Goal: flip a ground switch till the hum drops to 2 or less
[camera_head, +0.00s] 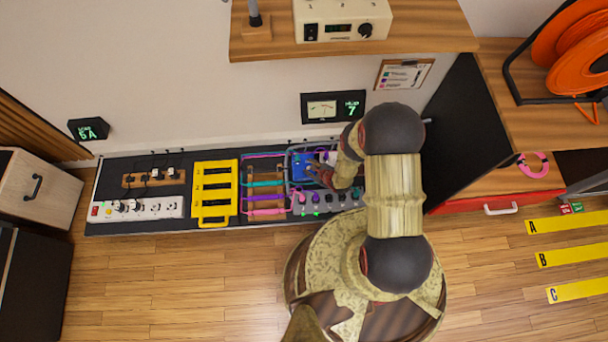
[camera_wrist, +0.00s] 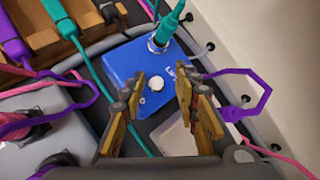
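The hum display (camera_head: 350,107) on the wall, with a needle meter beside it, reads 7. A blue box (camera_head: 301,166) lies on the pedalboard; in the wrist view the blue box (camera_wrist: 124,66) has a round white button (camera_wrist: 156,84), partly readable "LIFT" lettering and a teal plug (camera_wrist: 160,40) at its far edge. My gripper (camera_wrist: 160,76) is open and empty, its fingers above the box on either side of the button. The right finger covers part of the lettering; any small switch there is hidden. In the head view my arm partly hides my gripper (camera_head: 322,174).
A white box (camera_wrist: 172,136) sits beside the blue box, partly behind my fingers. Teal, purple and pink cables cross nearby. A yellow rack (camera_head: 214,216) and a power strip (camera_head: 137,208) lie to the left. The wooden floor (camera_head: 190,285) in front is clear.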

